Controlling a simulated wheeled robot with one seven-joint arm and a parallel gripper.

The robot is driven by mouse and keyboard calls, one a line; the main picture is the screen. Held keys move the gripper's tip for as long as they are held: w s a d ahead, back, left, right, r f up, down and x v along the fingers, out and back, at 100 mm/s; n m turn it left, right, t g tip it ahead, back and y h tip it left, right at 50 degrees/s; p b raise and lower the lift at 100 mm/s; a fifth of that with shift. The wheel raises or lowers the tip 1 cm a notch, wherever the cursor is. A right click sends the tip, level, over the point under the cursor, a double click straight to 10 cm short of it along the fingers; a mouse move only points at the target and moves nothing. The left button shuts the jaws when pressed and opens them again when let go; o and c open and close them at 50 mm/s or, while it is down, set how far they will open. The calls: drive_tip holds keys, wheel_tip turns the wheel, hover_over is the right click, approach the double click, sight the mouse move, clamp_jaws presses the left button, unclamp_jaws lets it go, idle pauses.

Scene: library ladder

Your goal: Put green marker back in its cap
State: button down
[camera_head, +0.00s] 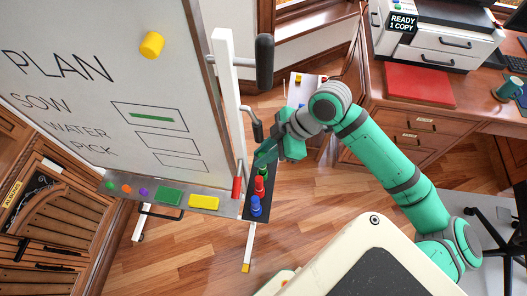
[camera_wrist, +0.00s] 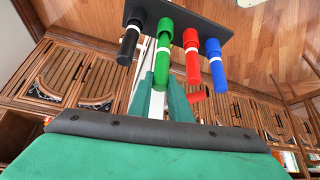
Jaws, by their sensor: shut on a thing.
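The green marker (camera_wrist: 161,68) is upright in the wrist view, lined up with the green cap (camera_wrist: 165,26) on the black rack (camera_wrist: 197,27). Marker and cap appear to meet; I cannot tell how deep the marker sits. My gripper (camera_wrist: 160,83) is shut on the marker's end away from the rack. In the head view my gripper (camera_head: 267,155) is at the far end of the rack (camera_head: 249,214), beside the whiteboard's right post. The gripper and arm hide most of the green marker there.
Black (camera_wrist: 130,42), red (camera_wrist: 192,55) and blue (camera_wrist: 215,65) markers stand close on either side in the rack. Black crank handles (camera_head: 264,62) stick out near my arm.

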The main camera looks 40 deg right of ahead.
drive_tip(key=shift+f, duration=1.35)
drive_tip(key=c, duration=1.6)
unclamp_jaws()
drive_tip(key=shift+o, duration=0.2)
drive_tip(key=shift+r, duration=0.1)
drive_tip(key=v, duration=1)
drive_tip(key=shift+d+r, duration=0.2)
drive_tip(key=shift+r, duration=0.05)
drive_tip(key=shift+s, duration=0.1)
